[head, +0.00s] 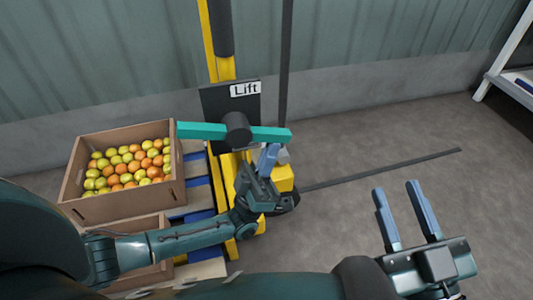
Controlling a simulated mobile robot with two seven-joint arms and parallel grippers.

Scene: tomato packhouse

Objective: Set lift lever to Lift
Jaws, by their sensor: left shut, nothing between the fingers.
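The lift lever (268,133) is a teal bar lying nearly level across a dark round hub (237,130). It reaches out to both sides of the hub. Behind it is a dark panel (218,103) with a white label reading "Lift" (245,89) at its upper right. My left gripper (270,153) is shut and empty, with blue fingers pointing up just below the lever's right half. I cannot tell whether the fingertips touch the lever. My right gripper (405,195) is open and empty, well to the right of the lever, over the floor.
The panel stands on a yellow lift mast (207,40). At left, a cardboard box (125,199) of orange and yellow tomatoes sits on a pallet with blue parts (200,190). Another box is partly hidden below by my arm. A white rack (500,60) stands far right; floor between is mostly clear.

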